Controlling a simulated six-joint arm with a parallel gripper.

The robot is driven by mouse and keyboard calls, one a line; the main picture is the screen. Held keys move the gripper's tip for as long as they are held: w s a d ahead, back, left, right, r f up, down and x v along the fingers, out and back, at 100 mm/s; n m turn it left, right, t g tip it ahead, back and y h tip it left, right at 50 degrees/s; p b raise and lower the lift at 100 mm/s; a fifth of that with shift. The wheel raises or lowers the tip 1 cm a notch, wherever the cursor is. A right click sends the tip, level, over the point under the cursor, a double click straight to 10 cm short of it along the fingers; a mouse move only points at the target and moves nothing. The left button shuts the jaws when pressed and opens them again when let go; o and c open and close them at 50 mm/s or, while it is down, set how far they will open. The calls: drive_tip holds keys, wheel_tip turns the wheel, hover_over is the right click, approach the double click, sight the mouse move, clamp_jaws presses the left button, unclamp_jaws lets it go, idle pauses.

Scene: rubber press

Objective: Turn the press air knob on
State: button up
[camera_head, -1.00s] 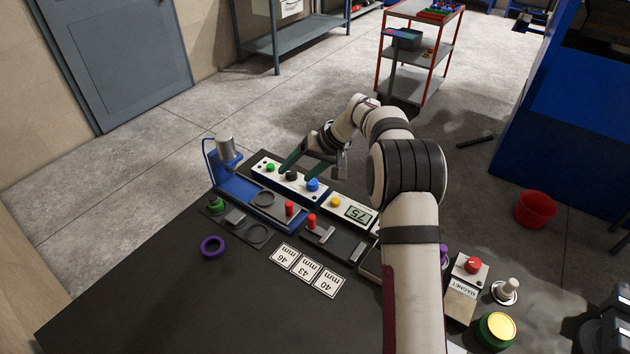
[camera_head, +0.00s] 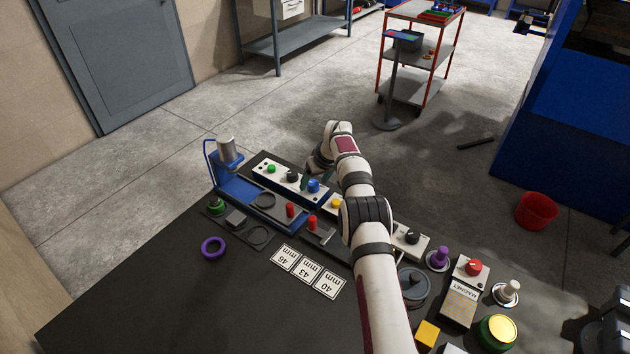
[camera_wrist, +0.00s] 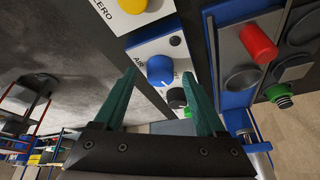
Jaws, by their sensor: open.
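The blue air knob (camera_head: 313,186) is at the right end of a white control panel (camera_head: 266,178) on the blue press. In the wrist view the blue knob (camera_wrist: 160,70) stands beside the letters "AIR", with a pale mark on its lower right edge. My gripper (camera_wrist: 162,78) is open, with its green fingers on either side of the knob in the picture and nothing held. I cannot tell whether the fingertips are down at the knob's height. In the head view the gripper (camera_head: 318,178) is close by the knob, partly hidden by my arm.
A black knob (camera_head: 292,175) and a green button (camera_head: 271,167) share the panel. A yellow button (camera_head: 335,203) sits just right of it. A red handle (camera_head: 290,210) stands in front. A purple ring (camera_head: 213,247) and number cards (camera_head: 304,270) lie on the dark table.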

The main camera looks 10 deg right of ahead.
clamp_jaws()
idle(0.4)
drive_tip(key=shift+m, duration=0.4)
drive_tip(key=m, duration=0.1)
drive_tip(key=m+h, duration=0.1)
drive_tip(key=m, duration=0.1)
drive_tip(key=m+h, duration=0.1)
drive_tip(key=m, duration=0.1)
drive_tip(key=shift+a, duration=0.25)
drive_tip(key=m+h, duration=0.2)
drive_tip(key=m, duration=0.3)
drive_tip(key=shift+a, duration=0.15)
idle(0.3)
unclamp_jaws()
